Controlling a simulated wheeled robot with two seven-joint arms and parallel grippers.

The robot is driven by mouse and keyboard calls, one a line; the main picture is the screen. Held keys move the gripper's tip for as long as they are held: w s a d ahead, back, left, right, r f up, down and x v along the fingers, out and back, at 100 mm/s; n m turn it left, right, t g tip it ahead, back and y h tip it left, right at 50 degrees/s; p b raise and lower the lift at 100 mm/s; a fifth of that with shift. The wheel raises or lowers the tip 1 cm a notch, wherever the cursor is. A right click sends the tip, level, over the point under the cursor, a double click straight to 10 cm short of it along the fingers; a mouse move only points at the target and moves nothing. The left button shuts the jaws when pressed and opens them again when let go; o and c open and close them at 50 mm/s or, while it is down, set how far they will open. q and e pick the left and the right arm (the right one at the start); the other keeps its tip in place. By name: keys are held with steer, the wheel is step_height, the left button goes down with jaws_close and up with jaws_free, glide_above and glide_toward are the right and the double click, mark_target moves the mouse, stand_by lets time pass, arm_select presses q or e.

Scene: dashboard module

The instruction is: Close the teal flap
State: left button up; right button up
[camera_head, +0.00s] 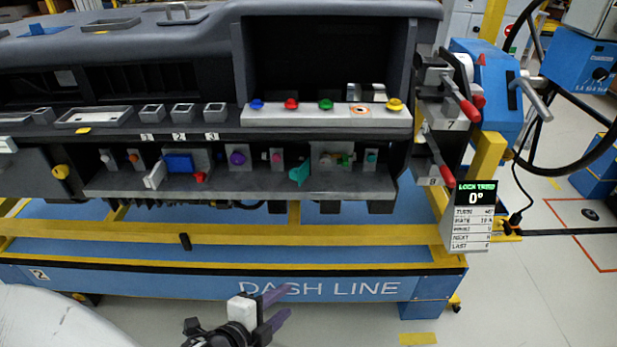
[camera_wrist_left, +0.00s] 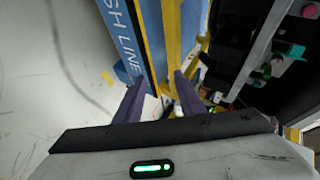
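The teal flap (camera_head: 300,172) is a small piece on the lower grey ledge of the dashboard, right of the purple knob. It looks tilted and juts out toward the front; its exact angle is hard to tell. A teal piece (camera_wrist_left: 294,51) shows at the upper right of the left wrist view, likely the same flap. My left gripper (camera_head: 287,302) is low in front of the blue base, well below the flap and apart from it. Its two purple fingers are spread and empty, also in the left wrist view (camera_wrist_left: 159,84). My right gripper is not in view.
A purple knob (camera_head: 237,158), a blue block (camera_head: 178,164) and a pink piece (camera_head: 277,156) share the ledge (camera_head: 240,184). Coloured buttons sit on the shelf above. Red-handled levers (camera_head: 440,163) and a display (camera_head: 475,197) stand at right. Space before the base is free.

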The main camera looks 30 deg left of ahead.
arm_select(q)
steer(key=w+a+r+m+t+y, duration=0.1)
steer(key=w+a+r+m+t, duration=0.2)
steer(key=w+a+r+m, duration=0.45)
steer(key=m+t+b, duration=0.2)
steer(key=m+t, duration=0.1)
steer(key=m, duration=1)
glide_toward(293, 176)
steer(key=w, duration=0.1)
steer(key=shift+y, duration=0.3)
steer(key=w, duration=0.6)
steer(key=w+p, duration=0.1)
steer(key=w, duration=0.3)
steer(key=shift+a+f, duration=0.1)
steer(key=shift+a, duration=0.25)
